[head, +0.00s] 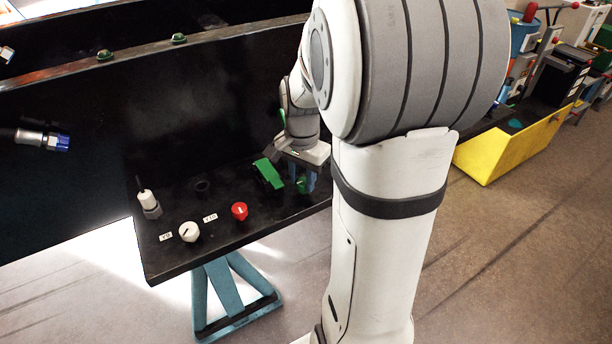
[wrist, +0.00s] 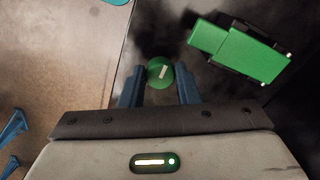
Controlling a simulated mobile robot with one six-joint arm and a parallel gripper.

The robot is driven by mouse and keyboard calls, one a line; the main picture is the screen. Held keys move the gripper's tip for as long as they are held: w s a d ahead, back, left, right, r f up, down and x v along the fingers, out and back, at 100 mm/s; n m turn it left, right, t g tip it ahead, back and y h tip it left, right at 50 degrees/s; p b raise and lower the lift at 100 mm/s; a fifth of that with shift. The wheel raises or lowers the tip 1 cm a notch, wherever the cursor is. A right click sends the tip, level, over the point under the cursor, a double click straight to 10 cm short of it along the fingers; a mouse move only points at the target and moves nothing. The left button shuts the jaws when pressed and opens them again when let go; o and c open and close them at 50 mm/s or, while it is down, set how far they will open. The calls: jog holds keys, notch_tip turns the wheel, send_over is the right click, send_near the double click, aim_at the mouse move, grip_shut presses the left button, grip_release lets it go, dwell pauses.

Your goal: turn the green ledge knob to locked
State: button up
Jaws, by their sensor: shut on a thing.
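The green ledge knob (wrist: 160,72) is round with a white pointer line and sits near the ledge edge in the wrist view. My gripper (wrist: 159,90) has its two blue fingers on either side of the knob, shut on it. The pointer line is tilted a little right of straight up in the wrist view. In the head view my gripper (head: 305,178) is over the right part of the black ledge (head: 240,250), and a bit of the green knob (head: 302,185) shows between the fingers. No lock marking is readable near it.
A green lever block (wrist: 240,48) stands right beside the knob, also in the head view (head: 268,173). A red knob (head: 239,210), a white knob (head: 189,231) and a white-capped fitting (head: 148,203) stand farther left. A yellow bin (head: 510,150) is at the right.

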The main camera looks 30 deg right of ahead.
aim_at(302, 182)
jog(key=shift+w+r, duration=0.15)
jog(key=shift+w, duration=0.05)
jog(key=o, duration=0.9)
jog(key=shift+o, duration=0.4)
jog(key=shift+s, duration=0.1)
notch_tip(302, 182, up, 8)
jog(key=shift+f, duration=0.2)
jog(key=s+a+f+n+t, duration=0.2)
jog(key=s+a+n+t, duration=0.1)
jog(key=s+a+n, duration=0.8)
jog(key=shift+s+n, duration=0.5)
jog(key=shift+s, duration=0.2)
